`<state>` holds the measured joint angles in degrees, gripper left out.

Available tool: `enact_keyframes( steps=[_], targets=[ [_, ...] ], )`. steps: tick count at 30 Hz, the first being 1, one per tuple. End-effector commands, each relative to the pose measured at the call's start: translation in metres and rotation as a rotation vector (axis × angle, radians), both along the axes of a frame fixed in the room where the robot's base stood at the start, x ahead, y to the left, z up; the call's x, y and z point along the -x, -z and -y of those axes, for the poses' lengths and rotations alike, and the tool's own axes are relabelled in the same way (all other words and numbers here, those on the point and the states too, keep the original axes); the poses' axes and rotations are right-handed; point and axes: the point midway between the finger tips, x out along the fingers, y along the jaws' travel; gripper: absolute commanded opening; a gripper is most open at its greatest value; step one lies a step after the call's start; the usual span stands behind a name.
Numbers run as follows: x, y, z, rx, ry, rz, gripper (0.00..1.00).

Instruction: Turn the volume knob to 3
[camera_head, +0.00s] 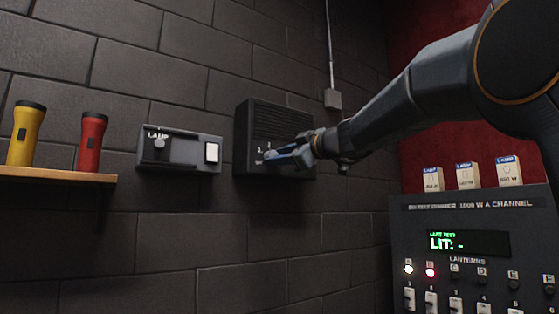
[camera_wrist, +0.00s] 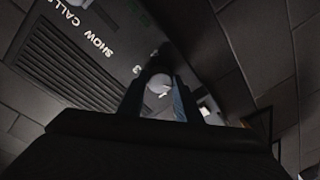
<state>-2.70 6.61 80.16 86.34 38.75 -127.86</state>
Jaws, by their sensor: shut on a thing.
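The volume knob (camera_wrist: 159,82) is a round, pale grey knob on the dark wall speaker box (camera_head: 262,112) marked "SHOW CALLS" in the wrist view. My gripper (camera_head: 274,155) reaches in from the right and its jaws are shut on the knob. In the wrist view a blue-grey finger of my gripper (camera_wrist: 159,98) lies on each side of the knob. A white "3" shows on the panel close beside the knob. A pale mark shows on the knob face, but its exact setting cannot be told. In the head view the knob is mostly hidden by my fingers.
A lamp box (camera_head: 181,150) with a knob and a white switch is on the wall to the left. A dimmer console (camera_head: 470,240) with small lamp boxes on top stands at right.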

Motion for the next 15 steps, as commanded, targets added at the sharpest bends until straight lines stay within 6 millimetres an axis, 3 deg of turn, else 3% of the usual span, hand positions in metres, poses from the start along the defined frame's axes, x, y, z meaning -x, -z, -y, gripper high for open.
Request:
enact_keyframes(
  steps=[15],
  targets=[
    [-0.0010, 0.0074, -0.0004, -0.244, 0.001, -0.161, 0.09]
  ],
)
